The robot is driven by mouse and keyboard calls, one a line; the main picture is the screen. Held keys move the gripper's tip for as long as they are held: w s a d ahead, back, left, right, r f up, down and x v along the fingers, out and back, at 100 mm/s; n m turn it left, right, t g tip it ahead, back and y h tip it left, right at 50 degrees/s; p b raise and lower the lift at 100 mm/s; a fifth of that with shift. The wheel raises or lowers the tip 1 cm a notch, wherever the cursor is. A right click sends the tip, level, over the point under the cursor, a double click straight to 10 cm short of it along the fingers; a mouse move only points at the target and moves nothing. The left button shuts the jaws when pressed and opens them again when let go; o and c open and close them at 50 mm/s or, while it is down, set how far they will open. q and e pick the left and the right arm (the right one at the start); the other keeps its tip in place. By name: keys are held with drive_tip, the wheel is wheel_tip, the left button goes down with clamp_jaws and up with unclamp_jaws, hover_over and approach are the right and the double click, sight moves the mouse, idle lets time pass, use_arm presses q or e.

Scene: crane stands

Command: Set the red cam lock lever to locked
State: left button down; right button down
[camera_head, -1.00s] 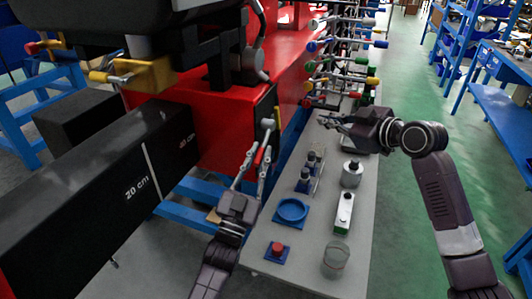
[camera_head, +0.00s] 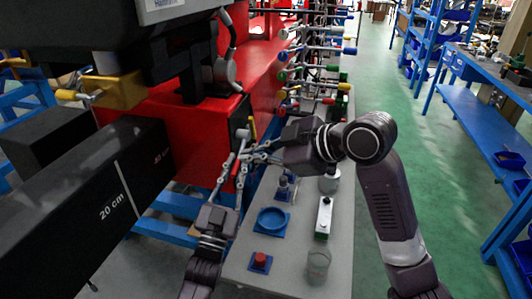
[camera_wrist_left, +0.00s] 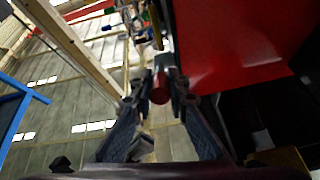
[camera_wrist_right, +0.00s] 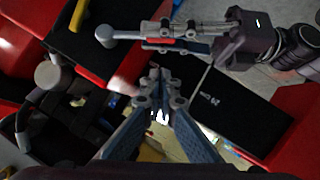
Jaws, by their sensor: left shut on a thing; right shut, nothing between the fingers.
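The red cam lock lever (camera_wrist_right: 161,40) is on a dark plate (camera_head: 238,121) at the end of the red crane body. It has a grey arm with a round grey hub (camera_wrist_right: 104,36). My left gripper (camera_head: 238,160) is shut on its red grip, which shows between the fingers in the left wrist view (camera_wrist_left: 159,93). My right gripper (camera_head: 248,158) is shut and empty, its tips close beside the left fingers. In the right wrist view its tips (camera_wrist_right: 160,78) are just below the lever. The head view cannot settle whether they touch.
A yellow lever (camera_wrist_right: 79,15) sits near the red one. The grey table (camera_head: 285,244) holds a blue dish (camera_head: 272,219), a red button (camera_head: 260,260) and a glass (camera_head: 318,263). A rack of coloured valve handles (camera_head: 312,70) stands behind. A black boom (camera_head: 85,195) lies left.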

sight(237, 169)
use_arm(q)
drive_tip(key=shift+f, duration=0.25)
use_arm(e)
drive_tip(key=w+a+f, duration=0.2)
drive_tip(key=w+f, duration=0.1)
drive_tip(key=f, duration=0.2)
drive_tip(key=shift+w+a, duration=0.2)
drive_tip(key=shift+w, duration=0.1)
drive_tip(key=shift+w+d+f, duration=0.1)
drive_tip(key=shift+w+f, duration=0.1)
drive_tip(key=shift+f, duration=0.3)
use_arm(q)
drive_tip(key=shift+s+d+r, duration=0.1)
use_arm(e)
drive_tip(key=shift+f, duration=0.35)
use_arm(q)
drive_tip(key=c, duration=1.8)
unclamp_jaws()
drive_tip(key=shift+r, duration=0.15)
drive_tip(key=shift+c, duration=0.2)
use_arm(e)
drive_tip(key=shift+w, duration=0.1)
